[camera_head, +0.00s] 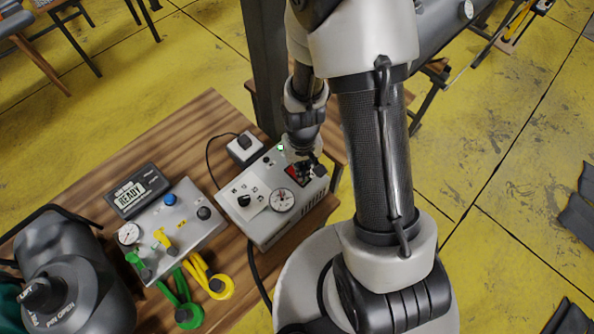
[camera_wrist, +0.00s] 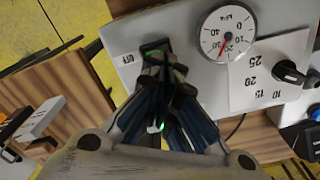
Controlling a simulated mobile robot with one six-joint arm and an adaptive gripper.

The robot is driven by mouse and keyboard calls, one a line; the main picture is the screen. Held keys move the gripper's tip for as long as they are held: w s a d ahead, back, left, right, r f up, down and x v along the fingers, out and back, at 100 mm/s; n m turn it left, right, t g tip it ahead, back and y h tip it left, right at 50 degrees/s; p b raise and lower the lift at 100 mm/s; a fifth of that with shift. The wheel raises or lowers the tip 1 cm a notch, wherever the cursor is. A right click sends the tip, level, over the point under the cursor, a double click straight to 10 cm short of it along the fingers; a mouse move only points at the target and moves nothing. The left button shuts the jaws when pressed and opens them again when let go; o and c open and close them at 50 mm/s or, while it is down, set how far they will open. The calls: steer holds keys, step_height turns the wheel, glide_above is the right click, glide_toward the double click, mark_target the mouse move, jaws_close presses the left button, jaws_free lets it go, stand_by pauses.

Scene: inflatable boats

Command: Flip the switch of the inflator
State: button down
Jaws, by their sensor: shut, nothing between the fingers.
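The inflator (camera_head: 262,222) is a pale grey box on the wooden table, with a round pressure gauge (camera_head: 282,201) and a black knob (camera_head: 243,201) on its top. Its switch (camera_wrist: 154,46) is a dark rocker with a green glow, beside an "OFF" label (camera_wrist: 127,58) in the wrist view. My gripper (camera_head: 306,167) is over the far right end of the inflator. In the wrist view my gripper (camera_wrist: 160,70) is shut and empty, its fingertips right at the switch and partly hiding it. I cannot tell if they touch it.
A second grey box (camera_head: 178,236) with a "READY" display (camera_head: 139,190) and coloured valves stands to the left. A white socket box (camera_head: 243,149) sits behind the inflator.

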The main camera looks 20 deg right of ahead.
steer(key=shift+f+b, duration=0.8)
steer(key=shift+f, duration=0.2)
steer(key=shift+r, duration=0.2)
steer(key=shift+r+p, duration=2.7)
steer(key=shift+r, duration=0.7)
steer(key=s+r+t+b, duration=0.2)
steer(key=s+r+b, duration=0.15)
steer(key=r, duration=0.45)
steer(key=s+r+t+b, duration=0.15)
steer(key=r+b, duration=0.25)
steer(key=r, duration=0.5)
steer(key=s+r+t+b, duration=0.1)
steer(key=s+r+b, duration=0.1)
steer(key=s, duration=0.5)
steer(key=shift+s+a+r+n, duration=0.15)
steer(key=shift+s+r+n, duration=0.25)
steer(key=shift+r, duration=0.05)
steer(key=shift+w, duration=0.15)
